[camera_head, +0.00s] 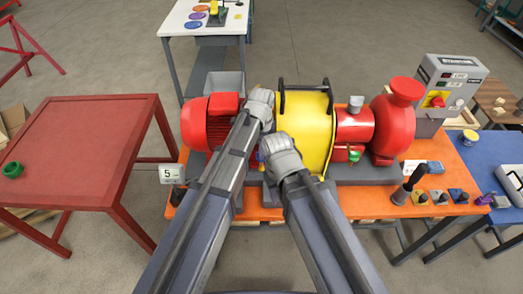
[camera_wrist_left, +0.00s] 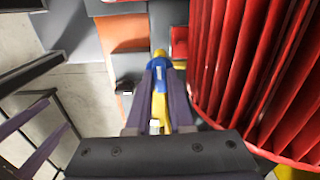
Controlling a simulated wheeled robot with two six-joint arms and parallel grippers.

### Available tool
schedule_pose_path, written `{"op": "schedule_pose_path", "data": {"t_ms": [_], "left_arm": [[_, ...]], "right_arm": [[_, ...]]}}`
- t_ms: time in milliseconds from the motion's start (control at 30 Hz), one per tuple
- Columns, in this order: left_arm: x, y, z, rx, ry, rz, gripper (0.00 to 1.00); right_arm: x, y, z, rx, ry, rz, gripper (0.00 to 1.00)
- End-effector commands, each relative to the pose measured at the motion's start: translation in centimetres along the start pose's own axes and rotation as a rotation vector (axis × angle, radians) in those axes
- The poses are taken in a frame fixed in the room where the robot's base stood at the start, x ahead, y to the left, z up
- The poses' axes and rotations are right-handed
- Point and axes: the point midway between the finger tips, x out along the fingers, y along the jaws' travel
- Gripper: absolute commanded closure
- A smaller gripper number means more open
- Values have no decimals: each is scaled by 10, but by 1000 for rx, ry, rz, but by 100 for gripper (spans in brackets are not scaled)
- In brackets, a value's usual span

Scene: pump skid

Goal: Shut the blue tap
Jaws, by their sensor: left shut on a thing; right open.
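In the left wrist view the blue tap (camera_wrist_left: 161,70) sits beside the red ribbed motor, with yellow parts above and below its blue part. The two fingers of my left gripper (camera_wrist_left: 160,84) are shut on it, one on each side. In the head view my left gripper (camera_head: 262,103) reaches down between the red motor and the yellow guard, its fingertips hidden. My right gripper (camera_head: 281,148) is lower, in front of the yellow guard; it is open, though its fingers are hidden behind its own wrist.
The red motor (camera_head: 208,123), yellow guard (camera_head: 310,125) and red pump (camera_head: 393,125) stand close around my grippers on the orange bench (camera_head: 376,202). A green-handled tap (camera_head: 354,156) is right of the guard. A red table (camera_head: 80,140) stands left.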

Motion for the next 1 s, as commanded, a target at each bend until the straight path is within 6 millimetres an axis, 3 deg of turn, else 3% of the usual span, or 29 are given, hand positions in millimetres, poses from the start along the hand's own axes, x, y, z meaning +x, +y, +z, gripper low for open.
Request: {"op": "schedule_pose_path", "data": {"t_ms": [700,733,1000], "left_arm": [[0,0,0,66,0,1,100],[0,0,0,66,0,1,78],[0,0,0,64,0,0,50]], "right_arm": [[0,0,0,0,0,0,52],[0,0,0,0,0,0,52],[0,0,0,0,0,0,52]]}}
